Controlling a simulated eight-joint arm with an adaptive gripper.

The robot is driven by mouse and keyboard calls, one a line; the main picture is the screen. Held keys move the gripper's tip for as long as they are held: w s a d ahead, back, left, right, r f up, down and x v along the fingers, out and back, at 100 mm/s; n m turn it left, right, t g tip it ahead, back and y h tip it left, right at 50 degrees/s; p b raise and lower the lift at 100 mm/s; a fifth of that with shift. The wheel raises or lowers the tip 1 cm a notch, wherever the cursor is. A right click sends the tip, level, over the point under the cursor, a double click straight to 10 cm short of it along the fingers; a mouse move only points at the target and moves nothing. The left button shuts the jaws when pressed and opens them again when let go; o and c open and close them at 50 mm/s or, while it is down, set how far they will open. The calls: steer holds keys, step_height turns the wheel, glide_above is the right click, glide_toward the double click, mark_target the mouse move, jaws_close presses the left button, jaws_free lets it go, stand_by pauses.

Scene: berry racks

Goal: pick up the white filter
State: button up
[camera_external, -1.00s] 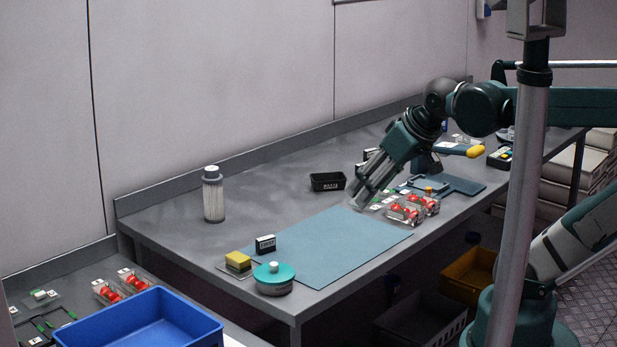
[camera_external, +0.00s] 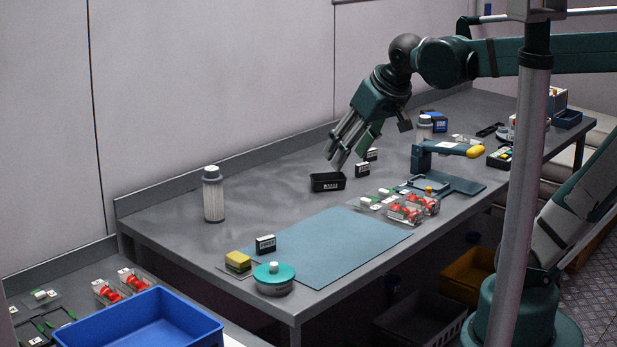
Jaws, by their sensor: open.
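A white filter (camera_external: 213,196), a ribbed upright cylinder with a pale cap, stands on the grey bench near its left back edge. My gripper (camera_external: 335,163) hangs tilted above the back middle of the bench, fingers pointing down and to the left. It is open and empty, well to the right of the filter and apart from it. A second pale cylinder (camera_external: 424,128) stands farther back on the right, partly hidden; I cannot tell whether it is also a filter.
A small black bin (camera_external: 327,183) sits just below my gripper. A blue mat (camera_external: 325,247), a teal-lidded round container (camera_external: 273,279) and a yellow block (camera_external: 238,260) lie toward the front. Clear boxes of red berries (camera_external: 407,211) are at right. The bench between bin and filter is clear.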

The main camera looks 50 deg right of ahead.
steer(key=w+a+r+m+g+p, duration=0.1)
steer(key=w+r+p, duration=0.1)
steer(key=w, duration=0.5)
steer(key=w+a+r+m+p, duration=0.1)
steer(key=w+r+p, duration=0.2)
steer(key=w, duration=0.5)
steer(key=m+g+h+p, duration=0.25)
steer(key=m+p, duration=0.25)
steer(key=p, duration=0.4)
glide_above(212, 171)
steer(key=shift+t, duration=0.25)
steer(key=f, duration=0.9)
steer(key=shift+w+d+f, duration=0.15)
steer(key=shift+w+d, duration=0.2)
steer(key=shift+w, duration=0.05)
step_height(212, 171, down, 10)
steer(key=shift+r, duration=0.2)
steer(key=shift+f, duration=0.35)
steer(key=shift+x, duration=1.3)
steer(key=shift+d, duration=0.1)
steer(key=shift+x, duration=2.55)
